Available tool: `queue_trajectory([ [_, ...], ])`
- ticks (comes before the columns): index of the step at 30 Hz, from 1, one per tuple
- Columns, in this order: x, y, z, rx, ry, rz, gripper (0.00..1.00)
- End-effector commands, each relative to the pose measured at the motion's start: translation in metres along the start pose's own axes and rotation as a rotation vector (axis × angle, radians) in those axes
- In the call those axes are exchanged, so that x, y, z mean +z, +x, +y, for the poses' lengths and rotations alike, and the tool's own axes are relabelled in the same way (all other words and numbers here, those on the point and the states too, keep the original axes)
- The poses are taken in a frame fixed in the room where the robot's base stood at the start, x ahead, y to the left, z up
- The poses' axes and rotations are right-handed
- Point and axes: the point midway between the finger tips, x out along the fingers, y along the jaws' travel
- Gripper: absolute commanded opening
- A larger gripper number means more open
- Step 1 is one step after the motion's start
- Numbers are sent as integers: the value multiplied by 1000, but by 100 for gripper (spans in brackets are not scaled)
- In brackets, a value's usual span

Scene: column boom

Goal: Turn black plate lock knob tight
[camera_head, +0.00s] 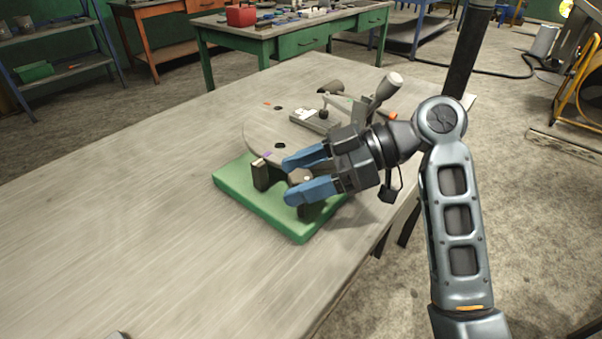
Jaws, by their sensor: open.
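A fixture stands on the table, with a green base (228,183), an upright dark block (263,177) and a round grey plate (262,137) that bears small coloured marks and dark holes. My gripper (289,182), with blue fingers, is open in front of the plate's lower right, above the base. Nothing shows between the fingertips. A dark rounded knob (329,87) shows behind the plate, above a grey clamp piece (311,118). I cannot tell if it is the plate lock knob. My gripper hides the right part of the fixture.
The wooden table (120,210) is clear to the left and front of the fixture. Its right edge runs close beside my arm. A green workbench (290,35) with a red box (241,15) stands behind, apart from the table.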

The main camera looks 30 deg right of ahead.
Motion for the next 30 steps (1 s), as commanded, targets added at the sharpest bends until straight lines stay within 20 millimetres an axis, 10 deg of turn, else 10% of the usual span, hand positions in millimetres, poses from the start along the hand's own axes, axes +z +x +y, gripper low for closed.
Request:
queue_trajectory([
  [7,0,1,0,0,1,0,65],
  [23,0,1,0,0,1,0,15],
  [30,0,1,0,16,7,-1,14],
])
